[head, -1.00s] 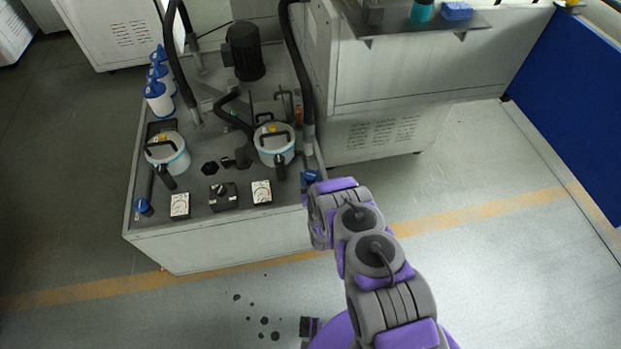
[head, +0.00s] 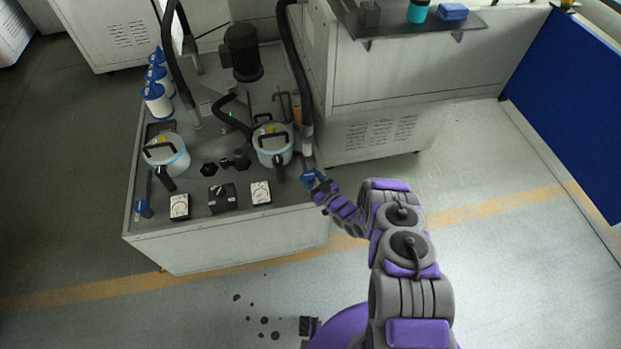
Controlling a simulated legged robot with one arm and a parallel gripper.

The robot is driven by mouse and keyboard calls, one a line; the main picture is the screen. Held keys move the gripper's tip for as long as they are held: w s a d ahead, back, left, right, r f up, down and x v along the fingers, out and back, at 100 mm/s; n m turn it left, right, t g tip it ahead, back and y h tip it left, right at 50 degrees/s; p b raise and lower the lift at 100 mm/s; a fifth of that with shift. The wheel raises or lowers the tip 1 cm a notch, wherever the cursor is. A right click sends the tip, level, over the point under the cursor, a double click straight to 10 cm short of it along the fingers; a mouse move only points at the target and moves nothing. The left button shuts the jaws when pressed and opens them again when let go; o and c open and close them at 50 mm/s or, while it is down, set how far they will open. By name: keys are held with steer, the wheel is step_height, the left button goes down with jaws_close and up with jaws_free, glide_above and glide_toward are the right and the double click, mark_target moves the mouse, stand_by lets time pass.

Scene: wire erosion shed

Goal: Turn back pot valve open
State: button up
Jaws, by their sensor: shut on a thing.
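Two white lidded pots with black handles sit in the top of a grey tank unit, a left pot (head: 168,158) and a right pot (head: 273,150). A blue valve handle (head: 310,176) is at the unit's right edge, beside the right pot. My gripper (head: 317,183) is shut on this handle; the fingers are small and partly hidden by my wrist. A second blue valve handle (head: 143,208) is at the unit's left front corner, with nothing touching it. The exact angle of the held handle is hard to read.
Gauges (head: 260,193) and a black switch box (head: 222,196) line the unit's front edge. A thick black hose (head: 300,70) comes down behind the held handle. A grey machine cabinet (head: 375,140) stands close on the right.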

steer(key=shift+y, duration=0.3)
steer(key=o, duration=1)
steer(key=shift+o, duration=0.2)
steer(key=p+v, duration=0.1)
steer(key=v, duration=1.6)
steer(key=shift+d+r+p, duration=0.25)
steer(key=shift+p, duration=0.15)
steer(key=shift+w, duration=0.1)
